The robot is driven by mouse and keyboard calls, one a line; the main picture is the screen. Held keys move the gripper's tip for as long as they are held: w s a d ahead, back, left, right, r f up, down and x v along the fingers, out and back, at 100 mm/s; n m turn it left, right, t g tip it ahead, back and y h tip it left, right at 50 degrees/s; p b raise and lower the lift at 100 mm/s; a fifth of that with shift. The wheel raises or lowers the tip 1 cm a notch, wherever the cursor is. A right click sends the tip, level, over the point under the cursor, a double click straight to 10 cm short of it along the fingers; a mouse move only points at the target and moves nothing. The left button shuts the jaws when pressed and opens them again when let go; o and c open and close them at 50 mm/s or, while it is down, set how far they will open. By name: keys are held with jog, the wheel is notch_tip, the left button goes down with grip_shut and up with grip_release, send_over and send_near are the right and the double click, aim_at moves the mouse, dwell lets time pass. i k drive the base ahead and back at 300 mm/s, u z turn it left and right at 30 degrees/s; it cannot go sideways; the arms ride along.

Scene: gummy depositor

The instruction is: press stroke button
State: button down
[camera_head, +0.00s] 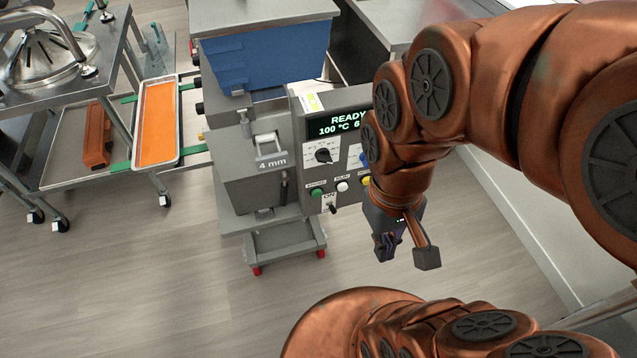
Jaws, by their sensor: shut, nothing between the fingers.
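The depositor's grey control panel (333,160) faces me near the middle of the head view. A green button (317,193) is at its lower left, with a white button (342,186) to its right and a yellow button (365,181) partly in view beside my arm. The small labels above them are hard to read, so I cannot be sure which is the stroke button. My gripper (406,252) is shut and empty, pointing down to the right of and below the buttons, apart from them. My arm hides the panel's right side.
The display (338,124) reads READY and 100 °C. A black knob (323,155) and a toggle switch (332,208) are near the buttons. A blue hopper (265,65) is above. An orange-filled tray (157,122) stands left. The floor in front is clear.

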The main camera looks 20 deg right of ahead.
aim_at(317, 192)
jog(key=u, duration=0.35)
jog(key=k, duration=0.9)
jog(key=u, duration=0.6)
jog(key=k, duration=0.4)
jog(key=u, duration=0.15)
jog(key=i, duration=0.65)
jog(key=z, duration=0.35)
